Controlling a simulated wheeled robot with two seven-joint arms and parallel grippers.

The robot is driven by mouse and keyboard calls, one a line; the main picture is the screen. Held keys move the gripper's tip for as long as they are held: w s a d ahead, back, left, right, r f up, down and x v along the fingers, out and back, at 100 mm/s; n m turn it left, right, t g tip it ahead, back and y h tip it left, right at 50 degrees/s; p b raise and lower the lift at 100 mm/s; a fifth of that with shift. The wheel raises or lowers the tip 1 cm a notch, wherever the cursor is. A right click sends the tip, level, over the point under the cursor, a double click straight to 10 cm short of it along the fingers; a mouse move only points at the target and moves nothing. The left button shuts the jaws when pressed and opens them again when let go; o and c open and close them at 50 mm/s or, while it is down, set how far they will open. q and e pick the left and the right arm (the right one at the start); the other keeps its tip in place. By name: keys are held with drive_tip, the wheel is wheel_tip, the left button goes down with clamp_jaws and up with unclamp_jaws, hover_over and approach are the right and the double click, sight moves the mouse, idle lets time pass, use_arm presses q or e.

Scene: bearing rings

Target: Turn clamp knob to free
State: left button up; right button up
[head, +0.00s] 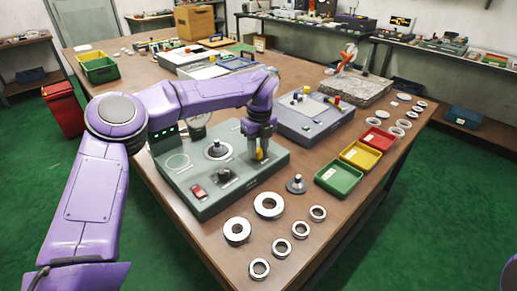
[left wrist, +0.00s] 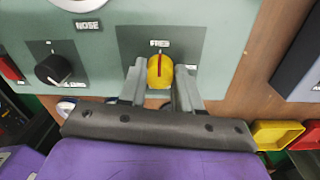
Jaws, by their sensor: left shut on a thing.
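The yellow clamp knob (left wrist: 160,71) is on the right part of the grey-green fixture box (head: 205,200), and it also shows in the head view (head: 260,155). A red line on the knob points up towards a label reading "FREE" in the left wrist view. My left gripper (left wrist: 160,84) is shut on the knob, one finger on each side. It comes down on the knob from above in the head view (head: 259,148). My right gripper is out of view.
The box also carries a black knob (left wrist: 53,70), a red switch (head: 198,192) and a central spindle (head: 216,149). Several metal rings lie in front, one being a large ring (head: 269,205). Green (head: 339,178), yellow (head: 360,155) and red (head: 378,139) trays stand to the right.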

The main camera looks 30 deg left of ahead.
sight(259, 149)
use_arm(q)
drive_tip(key=o, duration=1)
drive_tip(key=shift+o, duration=0.2)
drive_tip(key=shift+r, duration=0.15)
wheel_tip(259, 149, up, 10)
drive_tip(key=shift+w+r, duration=0.15)
drive_tip(key=shift+r, duration=0.05)
drive_tip(key=shift+d, duration=0.1)
